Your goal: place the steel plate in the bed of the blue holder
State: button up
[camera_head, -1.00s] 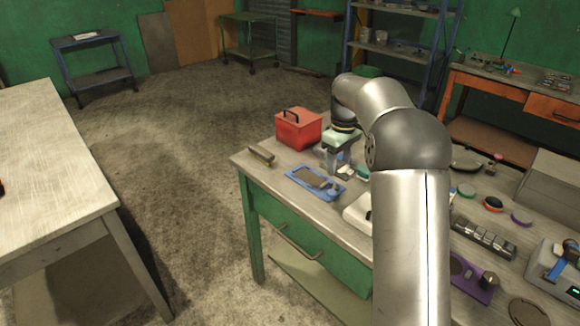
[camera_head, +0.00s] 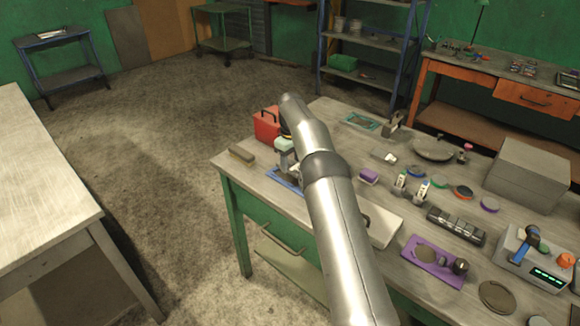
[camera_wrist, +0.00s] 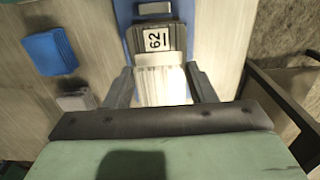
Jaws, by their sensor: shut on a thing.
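My gripper (camera_wrist: 161,88) is shut on a bright steel plate (camera_wrist: 160,72), which lies between its two fingers in the wrist view. A dark piece with a white label reading 62 (camera_wrist: 155,40) shows just beyond it; I cannot tell whether it belongs to the plate. The blue holder (camera_head: 284,181) lies near the table's left front edge, partly hidden by my arm. Its blue surface (camera_wrist: 125,14) shows at the top of the wrist view, beyond and under the plate. In the head view the plate is hidden. I cannot tell whether the plate touches the holder.
A red toolbox (camera_head: 267,126) stands just behind the holder, and a brown block (camera_head: 242,154) lies to its left. A purple block (camera_head: 369,177), a purple fixture (camera_head: 434,261) and a grey box (camera_head: 528,174) are to the right. Bare tabletop shows left of the holder.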

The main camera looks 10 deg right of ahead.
aim_at(290, 164)
jog(key=shift+w+a+f, duration=0.1)
jog(key=shift+w+f, duration=0.15)
jog(key=shift+f, duration=0.05)
jog(key=shift+f+p, duration=0.4)
jog(key=shift+f, duration=1.15)
jog(key=shift+f, duration=0.15)
jog(key=o, duration=1.4)
jog(key=shift+f, duration=0.1)
jog(key=shift+o, duration=0.2)
